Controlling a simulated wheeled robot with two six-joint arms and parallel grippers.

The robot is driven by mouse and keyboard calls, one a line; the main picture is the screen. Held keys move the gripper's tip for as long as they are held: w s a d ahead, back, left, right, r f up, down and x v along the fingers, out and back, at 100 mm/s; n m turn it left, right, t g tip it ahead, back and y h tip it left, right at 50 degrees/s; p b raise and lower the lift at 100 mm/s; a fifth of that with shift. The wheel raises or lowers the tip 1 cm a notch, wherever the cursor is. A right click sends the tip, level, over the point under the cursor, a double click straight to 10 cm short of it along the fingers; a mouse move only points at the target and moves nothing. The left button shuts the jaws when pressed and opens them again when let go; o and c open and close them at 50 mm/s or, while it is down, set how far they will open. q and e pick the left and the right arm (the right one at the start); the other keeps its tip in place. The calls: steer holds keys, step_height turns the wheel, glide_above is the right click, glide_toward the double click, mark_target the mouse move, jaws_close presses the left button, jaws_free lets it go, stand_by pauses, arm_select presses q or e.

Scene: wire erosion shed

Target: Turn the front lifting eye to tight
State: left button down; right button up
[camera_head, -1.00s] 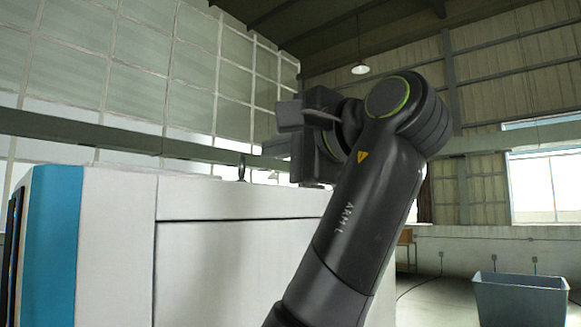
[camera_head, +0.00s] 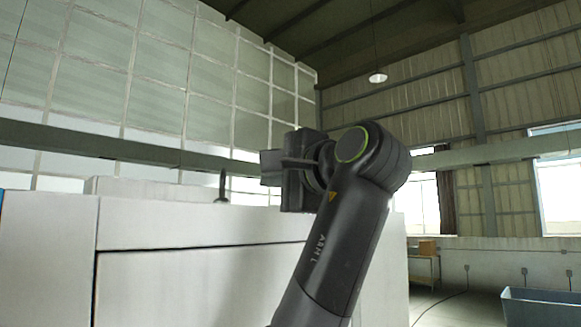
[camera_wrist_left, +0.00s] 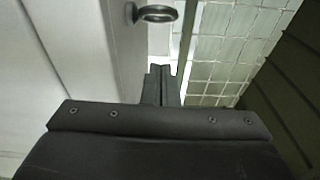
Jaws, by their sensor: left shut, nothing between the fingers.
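One dark lifting eye (camera_head: 222,187) stands upright on top of the white machine (camera_head: 200,225), seen nearly edge-on in the head view. In the left wrist view its ring (camera_wrist_left: 160,8) shows at the top edge, with its stem at the left against the pale machine surface. My left gripper (camera_head: 268,167) is shut and empty. It is to the right of the eye and a little higher in the head view, apart from it. Its closed fingers (camera_wrist_left: 161,72) point toward the ring in the wrist view, with a gap between. My right gripper is not in view.
The machine's flat top has a raised pale block (camera_head: 150,190) behind the eye. A grey bin (camera_head: 545,308) stands on the floor at the lower right. A small shelf with a box (camera_head: 427,247) is at the far wall. The air around the eye is clear.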

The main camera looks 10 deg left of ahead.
mark_target(223, 186)
arm_select(q)
steer(key=x, duration=0.3)
steer(key=shift+a+p, duration=0.3)
steer(key=shift+s+a, duration=0.45)
steer(key=shift+a, duration=0.35)
steer(key=shift+s+a+r, duration=0.15)
steer(key=shift+s+a, duration=0.35)
steer(key=shift+s, duration=0.1)
steer(key=shift+w, duration=0.1)
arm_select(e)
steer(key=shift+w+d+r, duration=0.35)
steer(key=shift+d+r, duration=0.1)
arm_select(q)
steer(key=shift+w, duration=0.1)
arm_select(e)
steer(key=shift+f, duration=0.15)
